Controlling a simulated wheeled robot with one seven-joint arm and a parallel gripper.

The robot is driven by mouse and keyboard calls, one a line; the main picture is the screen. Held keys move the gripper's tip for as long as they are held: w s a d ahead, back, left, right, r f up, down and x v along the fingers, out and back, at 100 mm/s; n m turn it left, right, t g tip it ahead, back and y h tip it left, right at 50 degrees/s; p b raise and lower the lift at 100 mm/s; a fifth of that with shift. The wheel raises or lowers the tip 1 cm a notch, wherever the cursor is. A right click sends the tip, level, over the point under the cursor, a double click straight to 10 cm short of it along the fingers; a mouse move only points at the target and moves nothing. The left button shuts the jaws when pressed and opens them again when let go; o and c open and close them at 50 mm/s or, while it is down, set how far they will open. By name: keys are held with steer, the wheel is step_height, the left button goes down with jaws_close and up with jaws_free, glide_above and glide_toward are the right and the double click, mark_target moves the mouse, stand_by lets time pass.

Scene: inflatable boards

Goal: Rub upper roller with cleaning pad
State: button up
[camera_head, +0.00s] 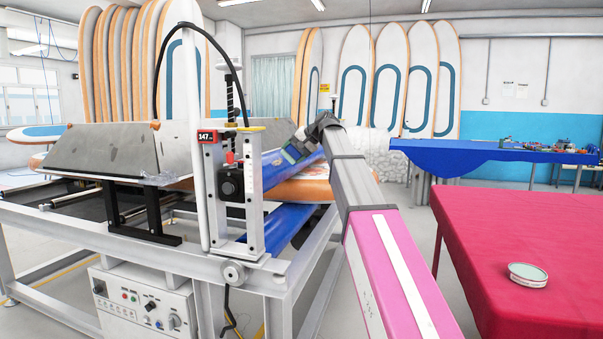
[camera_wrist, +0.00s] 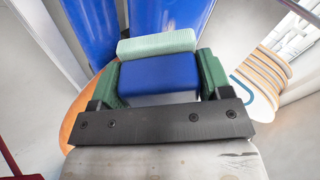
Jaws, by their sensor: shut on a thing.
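My gripper (camera_head: 298,147) is at the right end of the machine, close to the blue upper roller (camera_head: 274,174). A lower blue roller (camera_head: 287,224) lies below it. In the wrist view, the green fingers of my gripper (camera_wrist: 160,66) are shut on the cleaning pad (camera_wrist: 158,80), a blue block with a pale green face at its far end. Two blue rollers (camera_wrist: 92,30) show beyond the pad, side by side in that view. The pale green face overlaps the rollers' ends in view; I cannot tell whether it touches either.
The machine's white post with a gauge (camera_head: 208,137) stands left of my gripper. An orange-edged board (camera_head: 305,188) lies between the rollers. A red-covered table (camera_head: 520,220) with a round tin (camera_head: 527,276) is at right. A blue-covered table (camera_head: 470,151) stands behind.

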mark_target(283, 159)
steer(key=shift+w+a+r, duration=0.25)
steer(key=shift+w+r, duration=0.05)
steer(key=shift+r, duration=0.15)
steer(key=shift+w+a+r, duration=0.2)
steer(key=shift+w+r, duration=0.05)
steer(key=shift+r, duration=0.15)
steer(key=shift+s+x, duration=0.2)
steer(key=shift+x, duration=1.25)
steer(key=shift+s+x, duration=0.15)
steer(key=shift+x, duration=1.35)
steer(key=shift+x, duration=1.05)
steer(key=shift+w+d, duration=0.75)
steer(key=shift+w, duration=1.25)
steer(key=shift+w+d, duration=0.75)
steer(key=shift+w, duration=1.25)
steer(key=shift+w+d, duration=0.75)
steer(key=shift+w, duration=1.25)
steer(key=shift+a+f, duration=0.1)
steer(key=shift+s, duration=0.15)
